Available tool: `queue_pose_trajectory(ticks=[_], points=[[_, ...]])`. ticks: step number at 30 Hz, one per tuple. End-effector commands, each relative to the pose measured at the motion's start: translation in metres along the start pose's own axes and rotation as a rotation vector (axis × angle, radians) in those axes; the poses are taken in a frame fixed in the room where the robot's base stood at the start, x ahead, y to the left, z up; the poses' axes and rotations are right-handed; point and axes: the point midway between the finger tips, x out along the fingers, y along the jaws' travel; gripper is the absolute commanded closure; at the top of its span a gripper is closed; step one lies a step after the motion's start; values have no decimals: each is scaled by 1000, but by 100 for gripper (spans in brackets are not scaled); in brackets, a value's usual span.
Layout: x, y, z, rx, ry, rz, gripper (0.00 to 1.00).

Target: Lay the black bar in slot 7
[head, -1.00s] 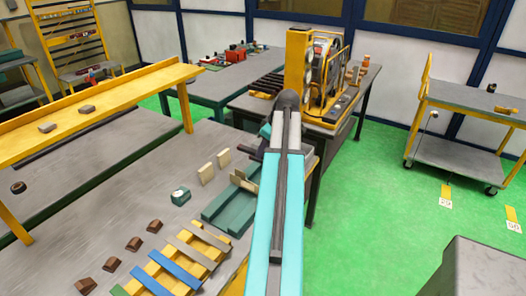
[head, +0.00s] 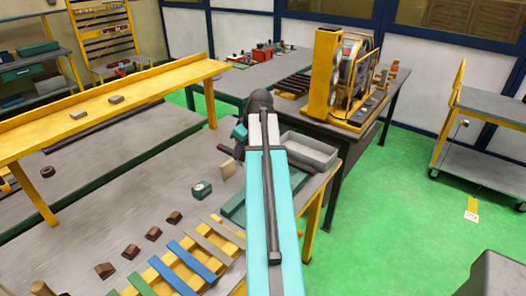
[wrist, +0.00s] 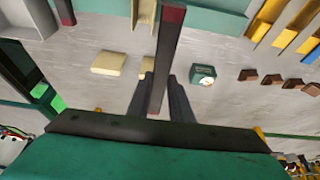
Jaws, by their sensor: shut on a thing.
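My gripper (wrist: 166,95) is shut on a dark bar (wrist: 166,60) with a dark red end, in the middle of the wrist view. The bar stands out past both fingers, above the grey bench. In the head view my gripper (head: 234,146) is small and partly hidden by my arm, over the bench near the green fixture. A yellow rack (head: 150,274) with grey, blue and green strips across it lies at the bench's front; it shows in part in the wrist view (wrist: 292,22). No slot number is readable, so I cannot tell which is slot 7.
A cream block (head: 227,171) and a small green-and-white device (head: 202,190) lie near my gripper. Several brown blocks (head: 153,233) line the bench to the left. A grey tray (head: 310,150) is right of my arm. A yellow shelf (head: 120,95) runs behind the bench.

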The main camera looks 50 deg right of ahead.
Motion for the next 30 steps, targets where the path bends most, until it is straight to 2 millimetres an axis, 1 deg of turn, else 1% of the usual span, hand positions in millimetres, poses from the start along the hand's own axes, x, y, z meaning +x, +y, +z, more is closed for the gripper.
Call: queue_pose_trajectory(ticks=[1,9,15,23,24,29,30], points=[[4,-15,-9,-6,1,-1,100],[18,-82,-51,-6,0,-2,100],[26,-134,-77,-7,1,-2,100],[33,-202,-103,-6,1,-1,100],[33,-213,-107,-6,1,-2,100],[36,-255,-118,-6,1,-1,100],[36,-266,-120,-6,1,-2,100]])
